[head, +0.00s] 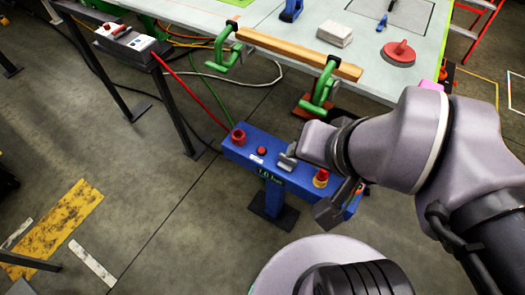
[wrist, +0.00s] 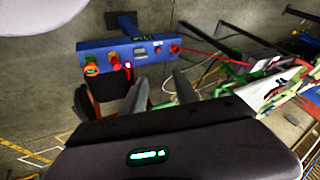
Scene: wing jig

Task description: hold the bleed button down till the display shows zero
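A blue box (head: 240,152) on a short stand carries the controls and also shows in the wrist view (wrist: 100,50). Its green-lit display (head: 270,176) reads about 1.0 bar in the head view. A small red button (head: 261,151) sits near a white label; it shows in the wrist view too (wrist: 158,50). I cannot read which control is named bleed. My gripper (head: 311,184) is open and empty, its fingers spread over the right half of the box. In the wrist view its fingertips (wrist: 157,86) are apart from the red button. No contact shows.
A red hose fitting (head: 238,137) is at the box's left end, with a red hose rising from it. A red and yellow knob (head: 320,178) sits near my gripper. A workbench (head: 375,80) with green clamps and a wooden bar stands behind.

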